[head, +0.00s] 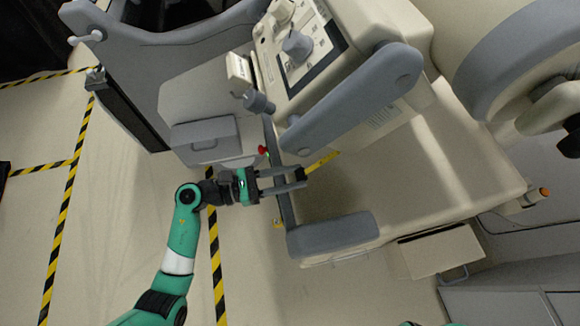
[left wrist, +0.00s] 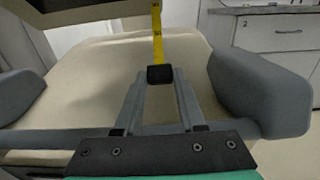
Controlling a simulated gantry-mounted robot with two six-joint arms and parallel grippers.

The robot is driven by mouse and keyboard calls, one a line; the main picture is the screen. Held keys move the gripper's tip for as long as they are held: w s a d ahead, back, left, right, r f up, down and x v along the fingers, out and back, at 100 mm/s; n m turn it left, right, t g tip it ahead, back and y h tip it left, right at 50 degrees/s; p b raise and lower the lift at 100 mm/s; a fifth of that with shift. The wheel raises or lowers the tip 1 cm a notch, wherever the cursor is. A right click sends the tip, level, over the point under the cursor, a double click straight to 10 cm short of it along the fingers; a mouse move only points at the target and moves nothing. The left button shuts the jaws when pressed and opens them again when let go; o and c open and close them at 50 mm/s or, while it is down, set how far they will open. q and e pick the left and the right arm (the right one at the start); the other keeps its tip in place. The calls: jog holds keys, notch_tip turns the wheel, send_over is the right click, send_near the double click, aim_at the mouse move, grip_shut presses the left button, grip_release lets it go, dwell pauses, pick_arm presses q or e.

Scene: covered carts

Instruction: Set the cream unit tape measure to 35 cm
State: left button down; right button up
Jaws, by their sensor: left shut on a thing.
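The cream unit (head: 440,150) fills the middle and right of the head view. A yellow tape (head: 325,159) runs from under its grey arm to my left gripper (head: 301,178). The left gripper reaches over the unit's front edge, shut on a small black block (left wrist: 159,74) at the near end of the tape. In the left wrist view the tape (left wrist: 157,38) rises away from the block, with dark marks too small to read. The tape's far end is hidden in the head view. My right gripper is not in view.
A grey padded arm (head: 352,97) overhangs the tape, and a grey pad (head: 333,233) sits at the unit's near corner. A red knob (head: 263,150) is close behind the gripper. Black-and-yellow floor tape (head: 215,262) marks open floor at left.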

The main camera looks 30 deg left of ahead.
pick_arm(q)
jog(key=shift+c, duration=2.4)
grip_release()
jog(key=shift+s+a+r, duration=0.1)
jog(key=shift+s+a, duration=0.05)
jog(key=shift+a, duration=0.15)
jog(key=p+v, duration=0.2)
jog(key=v, duration=0.9)
jog(key=shift+p, duration=0.35)
